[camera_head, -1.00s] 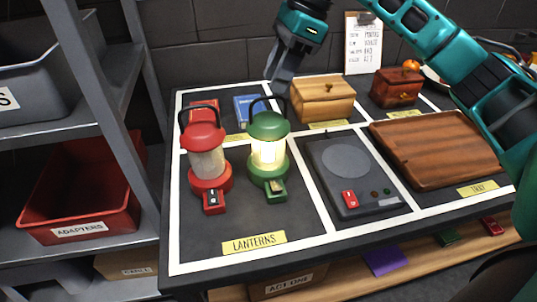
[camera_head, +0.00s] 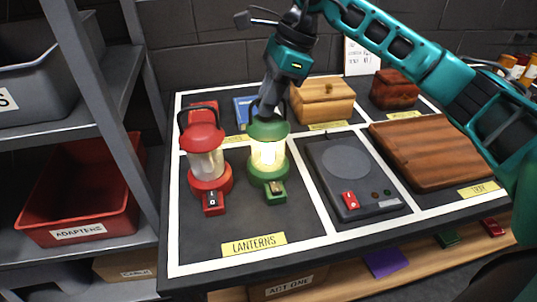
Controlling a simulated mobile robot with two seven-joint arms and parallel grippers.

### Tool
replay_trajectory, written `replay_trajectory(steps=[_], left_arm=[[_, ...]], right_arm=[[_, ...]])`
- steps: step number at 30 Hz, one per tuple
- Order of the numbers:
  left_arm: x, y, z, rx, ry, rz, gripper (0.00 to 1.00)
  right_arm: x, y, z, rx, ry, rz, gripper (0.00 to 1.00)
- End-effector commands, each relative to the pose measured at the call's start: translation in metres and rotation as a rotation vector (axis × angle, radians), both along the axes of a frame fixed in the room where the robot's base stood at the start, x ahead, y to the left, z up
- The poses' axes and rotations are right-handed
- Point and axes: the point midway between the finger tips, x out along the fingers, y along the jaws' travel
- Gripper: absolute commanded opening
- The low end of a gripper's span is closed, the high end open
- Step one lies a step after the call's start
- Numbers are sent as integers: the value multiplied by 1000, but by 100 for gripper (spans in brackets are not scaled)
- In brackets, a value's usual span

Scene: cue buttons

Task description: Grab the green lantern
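The green lantern (camera_head: 268,152) stands upright and lit in the lanterns section of the table, with its handle up. The red lantern (camera_head: 206,160) stands to its left and looks unlit. My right gripper (camera_head: 266,110) points down at the top of the green lantern, at its handle, and covers part of it. Whether the fingers touch or enclose the handle cannot be made out. My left gripper is not in view.
A hotplate-like device (camera_head: 350,180) with a red switch lies right of the lanterns. A wooden box (camera_head: 322,103), a blue book (camera_head: 243,108) and a red book (camera_head: 203,106) lie behind. A wooden tray (camera_head: 435,152) is at right.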

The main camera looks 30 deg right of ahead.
Motion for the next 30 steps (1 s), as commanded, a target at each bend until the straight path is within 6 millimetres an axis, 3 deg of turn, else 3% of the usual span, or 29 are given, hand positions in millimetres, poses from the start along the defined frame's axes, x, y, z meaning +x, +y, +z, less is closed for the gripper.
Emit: replay_trajectory(steps=[4,30], left_arm=[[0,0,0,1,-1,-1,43],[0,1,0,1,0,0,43]], right_arm=[[0,0,0,0,0,0,0],[0,0,0,0,0,0,0]])
